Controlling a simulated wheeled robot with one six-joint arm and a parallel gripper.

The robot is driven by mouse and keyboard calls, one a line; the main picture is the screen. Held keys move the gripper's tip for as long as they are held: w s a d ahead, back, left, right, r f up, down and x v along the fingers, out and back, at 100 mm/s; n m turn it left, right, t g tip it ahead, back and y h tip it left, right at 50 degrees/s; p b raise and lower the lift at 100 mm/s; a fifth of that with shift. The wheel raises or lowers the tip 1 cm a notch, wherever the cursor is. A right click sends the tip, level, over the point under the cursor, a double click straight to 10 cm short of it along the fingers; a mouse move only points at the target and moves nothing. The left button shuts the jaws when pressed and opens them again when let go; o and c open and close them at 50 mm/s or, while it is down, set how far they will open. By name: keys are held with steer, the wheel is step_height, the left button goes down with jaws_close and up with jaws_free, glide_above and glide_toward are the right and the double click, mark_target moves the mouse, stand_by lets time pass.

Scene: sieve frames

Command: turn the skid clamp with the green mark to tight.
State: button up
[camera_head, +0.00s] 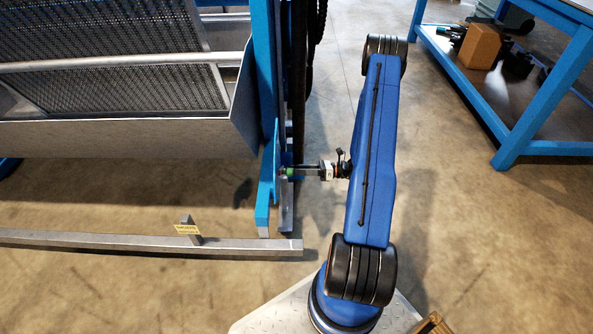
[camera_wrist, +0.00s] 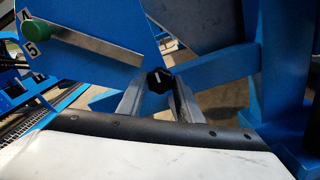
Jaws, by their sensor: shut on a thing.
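In the wrist view a black faceted clamp knob (camera_wrist: 158,80) with a white line on its face sits between the tips of my gripper (camera_wrist: 158,92). The gripper is shut on it. The white line looks near upright, slightly tilted. No green mark shows on the knob itself. A round green knob (camera_wrist: 35,31) on a grey bar stands up and left of it, beside labels 4 and 5. In the head view my gripper (camera_head: 300,171) reaches left to the blue post, with a small green spot (camera_head: 289,172) at its tip. The clamp is too small to tell there.
The blue post (camera_head: 262,70) belongs to a frame with mesh screens (camera_head: 120,90). A blue bench (camera_head: 545,147) with a cardboard box (camera_head: 479,46) stands at right. Floor between is clear.

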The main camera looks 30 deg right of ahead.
steer(key=shift+d+m, duration=0.1)
steer(key=shift+m, duration=8.6)
steer(key=o, duration=1)
steer(key=shift+o, duration=0.2)
steer(key=shift+d, duration=0.1)
steer(key=v, duration=1.7)
steer(key=shift+s, duration=0.2)
